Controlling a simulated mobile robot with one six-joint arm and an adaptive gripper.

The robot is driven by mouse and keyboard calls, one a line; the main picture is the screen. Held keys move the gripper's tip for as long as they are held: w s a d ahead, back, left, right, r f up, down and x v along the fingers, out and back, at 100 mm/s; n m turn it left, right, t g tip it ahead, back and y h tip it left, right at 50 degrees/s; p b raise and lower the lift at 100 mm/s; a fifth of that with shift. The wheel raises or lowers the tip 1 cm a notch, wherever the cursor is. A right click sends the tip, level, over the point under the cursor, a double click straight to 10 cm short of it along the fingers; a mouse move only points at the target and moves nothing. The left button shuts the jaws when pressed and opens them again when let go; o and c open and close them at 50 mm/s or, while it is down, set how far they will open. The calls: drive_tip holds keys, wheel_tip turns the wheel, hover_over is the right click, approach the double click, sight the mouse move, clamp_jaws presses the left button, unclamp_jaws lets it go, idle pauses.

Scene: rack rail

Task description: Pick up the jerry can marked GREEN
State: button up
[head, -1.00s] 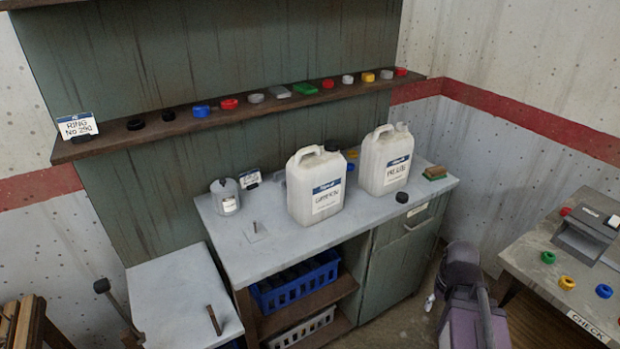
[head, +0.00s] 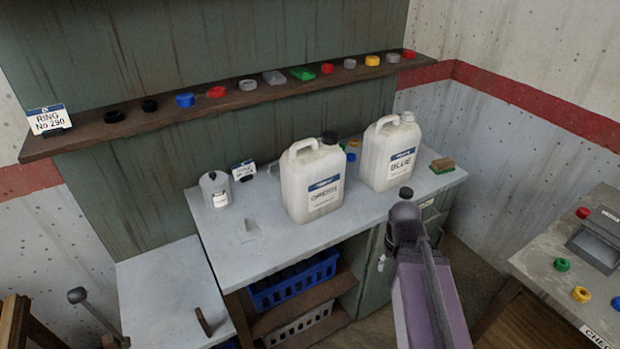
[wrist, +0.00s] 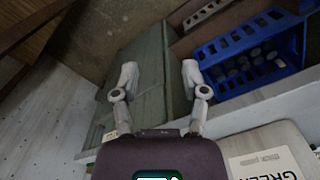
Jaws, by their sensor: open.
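The white jerry can marked GREEN (head: 312,182) stands upright on the grey bench, with a dark cap and a top handle. Its label lettering is blurred in the head view, but GREE shows on the can at the lower right of the wrist view (wrist: 270,160). A second white can (head: 390,152), marked BLUE, stands to its right. My gripper (wrist: 160,70) is open and empty in the wrist view, apart from the can, with the green cabinet behind its fingers. In the head view my arm reaches the bench's front edge, right of the GREEN can; the fingers are not clearly visible there.
A grey canister (head: 215,190) and a small sign (head: 243,170) stand left of the GREEN can. A black cap (head: 406,192) lies near the BLUE can. A blue crate (head: 293,284) sits on the shelf below. A ledge (head: 90,138) with several coloured caps runs behind.

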drive_tip(key=shift+a, duration=0.1)
drive_tip(key=shift+o, duration=0.9)
wheel_tip(320, 180, up, 35)
drive_tip(key=m+t+y+p, duration=0.15)
drive_tip(key=m+p, duration=0.85)
drive_tip(key=p, duration=2.5)
hover_over(310, 140)
drive_tip(key=s+d, duration=0.1)
drive_tip(key=shift+s+f, duration=0.1)
drive_tip(key=shift+f+b, duration=0.1)
drive_tip(key=shift+b, duration=0.25)
drive_tip(key=f+b, duration=0.2)
drive_tip(key=w+f+b, duration=0.1)
drive_tip(key=f+b, duration=0.2)
drive_tip(key=a+f+b, duration=0.1)
drive_tip(key=f+b, duration=0.2)
drive_tip(key=shift+w+f, duration=0.15)
